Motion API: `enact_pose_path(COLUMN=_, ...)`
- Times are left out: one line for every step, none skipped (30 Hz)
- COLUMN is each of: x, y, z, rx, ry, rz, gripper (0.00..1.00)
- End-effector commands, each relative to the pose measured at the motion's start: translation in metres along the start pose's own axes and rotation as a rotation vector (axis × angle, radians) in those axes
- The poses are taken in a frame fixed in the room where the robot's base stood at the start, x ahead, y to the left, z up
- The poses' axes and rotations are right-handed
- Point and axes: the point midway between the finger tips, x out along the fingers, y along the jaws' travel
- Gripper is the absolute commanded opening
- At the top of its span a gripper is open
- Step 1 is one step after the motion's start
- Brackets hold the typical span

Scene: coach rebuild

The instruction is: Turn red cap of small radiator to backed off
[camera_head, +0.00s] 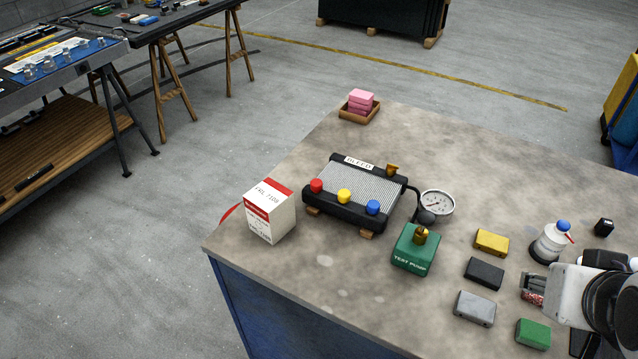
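The small radiator (354,192) lies on the bench with a black frame, a silver finned core and a label reading BLEED. It rests on small wooden blocks. Its red cap (316,186) is at the left end of the near side. A yellow cap (344,196) and a blue cap (373,207) stand in the same row. The cap's turn position cannot be read at this size. Part of my arm shows at the lower right edge, well apart from the radiator.
A white and red box (270,215) stands close left of the radiator. A round gauge (437,204) and a green test pump (415,249) stand to its right. Pink blocks (360,99) sit in a wooden tray behind.

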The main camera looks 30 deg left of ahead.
Motion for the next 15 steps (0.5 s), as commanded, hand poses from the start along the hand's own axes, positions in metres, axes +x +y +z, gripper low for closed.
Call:
enact_pose_path(x=0.008, y=-0.006, z=-0.009, rx=-0.018, ry=0.013, rz=-0.01, gripper=0.36)
enact_pose_path(x=0.013, y=-0.009, z=-0.014, rx=-0.029, ry=0.024, rz=-0.014, gripper=0.36)
enact_pose_path(x=0.018, y=-0.014, z=-0.021, rx=-0.043, ry=0.038, rz=-0.021, gripper=0.36)
enact_pose_path(x=0.023, y=-0.018, z=-0.026, rx=-0.054, ry=0.049, rz=-0.027, gripper=0.36)
enact_pose_path(x=0.027, y=-0.022, z=-0.031, rx=-0.064, ry=0.061, rz=-0.033, gripper=0.36)
enact_pose_path(x=0.033, y=-0.027, z=-0.038, rx=-0.077, ry=0.076, rz=-0.041, gripper=0.36)
enact_pose_path(x=0.037, y=-0.032, z=-0.043, rx=-0.087, ry=0.087, rz=-0.048, gripper=0.36)
enact_pose_path(x=0.041, y=-0.037, z=-0.048, rx=-0.097, ry=0.098, rz=-0.055, gripper=0.36)
enact_pose_path(x=0.047, y=-0.043, z=-0.054, rx=-0.11, ry=0.113, rz=-0.065, gripper=0.36)
enact_pose_path(x=0.051, y=-0.048, z=-0.059, rx=-0.12, ry=0.124, rz=-0.073, gripper=0.36)
enact_pose_path(x=0.055, y=-0.053, z=-0.063, rx=-0.132, ry=0.135, rz=-0.081, gripper=0.36)
enact_pose_path(x=0.06, y=-0.061, z=-0.068, rx=-0.145, ry=0.15, rz=-0.093, gripper=0.36)
enact_pose_path(x=0.065, y=-0.066, z=-0.072, rx=-0.154, ry=0.16, rz=-0.102, gripper=0.36)
enact_pose_path(x=0.069, y=-0.072, z=-0.076, rx=-0.164, ry=0.172, rz=-0.112, gripper=0.36)
enact_pose_path(x=0.074, y=-0.081, z=-0.081, rx=-0.178, ry=0.186, rz=-0.125, gripper=0.36)
